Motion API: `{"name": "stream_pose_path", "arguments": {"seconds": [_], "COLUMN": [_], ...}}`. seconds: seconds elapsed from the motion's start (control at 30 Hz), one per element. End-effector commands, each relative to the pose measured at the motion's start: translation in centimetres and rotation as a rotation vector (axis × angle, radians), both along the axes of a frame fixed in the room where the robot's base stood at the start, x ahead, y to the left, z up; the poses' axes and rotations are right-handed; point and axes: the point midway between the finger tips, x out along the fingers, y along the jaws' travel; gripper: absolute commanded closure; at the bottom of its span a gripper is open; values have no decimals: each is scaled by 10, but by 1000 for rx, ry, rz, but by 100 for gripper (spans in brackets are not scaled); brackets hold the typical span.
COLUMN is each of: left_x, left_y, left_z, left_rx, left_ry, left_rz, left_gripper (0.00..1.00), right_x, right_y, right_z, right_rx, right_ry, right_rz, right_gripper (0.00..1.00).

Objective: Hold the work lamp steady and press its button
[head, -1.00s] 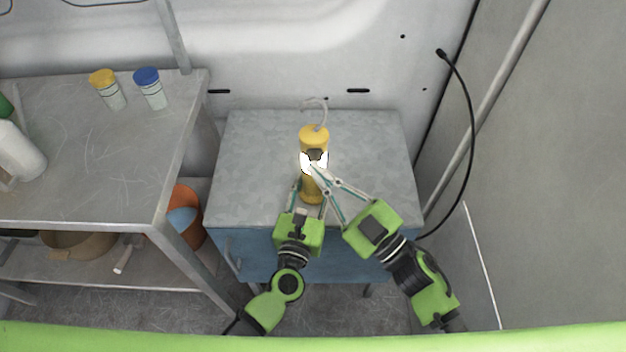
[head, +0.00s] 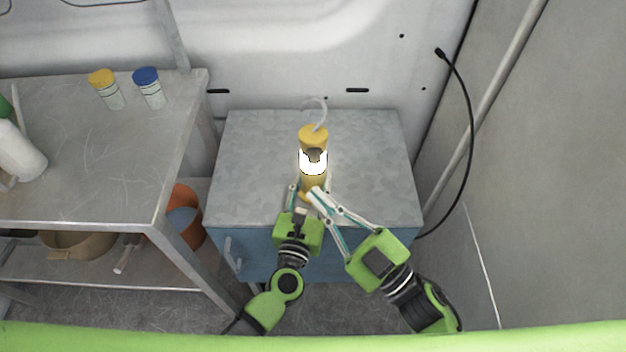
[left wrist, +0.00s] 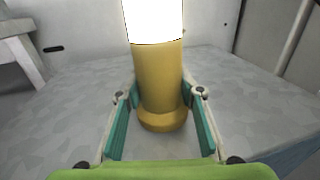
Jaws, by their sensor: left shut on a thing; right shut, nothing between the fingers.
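The work lamp (head: 313,137) stands upright on the grey-topped blue cabinet, with a yellow cap, a glowing white middle, a yellow lower body and a pale hook on top. In the left wrist view its yellow lower body (left wrist: 160,80) stands between the fingers of my left gripper (left wrist: 161,115), which is shut on it. My right gripper (head: 316,192) is shut and empty, its fingertips in front of the lamp's lower body in the head view. Whether they touch the lamp I cannot tell. I cannot make out the button.
The cabinet top (head: 375,160) is clear around the lamp. A metal bench (head: 60,140) at left bears a yellow-capped jar (head: 106,90), a blue-capped jar (head: 150,88) and a white bottle (head: 18,155). An orange bucket (head: 187,213) is below. A black cable (head: 471,130) hangs at right.

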Motion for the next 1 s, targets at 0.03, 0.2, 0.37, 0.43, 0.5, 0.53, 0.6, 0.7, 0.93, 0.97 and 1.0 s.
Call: {"name": "stream_pose_path", "arguments": {"seconds": [0.03, 0.2, 0.37, 0.43, 0.5, 0.53, 0.6, 0.7, 0.93, 0.97, 1.0], "left_x": [-1, -1, 0, 0, 0, 0, -3, -12, -58, -64, -73], "left_y": [1, 1, 1, 1, 1, 1, 1, 3, 13, 14, 16], "left_z": [-4, -4, -2, -2, -1, -1, -1, -3, -3, -3, -3], "left_rx": [1, 1, 1, 1, 0, 0, 0, 2, 2, 2, 3], "left_ry": [7, 7, 4, 3, 2, 2, 2, 4, 7, 7, 5], "left_rz": [0, 0, 1, 1, 1, 1, 1, 1, 0, -1, -2], "left_gripper": [100, 50, 46, 46, 46, 46, 46, 46, 46, 46, 46], "right_x": [0, 0, 0, 0, 0, 0, 0, 0, 0, 0, 0], "right_y": [0, 0, 0, 0, 0, 0, 0, 0, 0, 0, 0], "right_z": [0, -1, -1, 0, 0, 0, 0, 0, 0, 0, 0], "right_rx": [0, 0, -1, -1, -1, -1, -1, -1, -1, -1, -1], "right_ry": [0, 0, 1, 1, 1, 1, 1, 1, 1, 1, 1], "right_rz": [0, 0, 0, 0, 0, 0, 0, 0, 0, 0, 0], "right_gripper": [100, 100, 100, 100, 100, 100, 100, 100, 100, 100, 100]}}
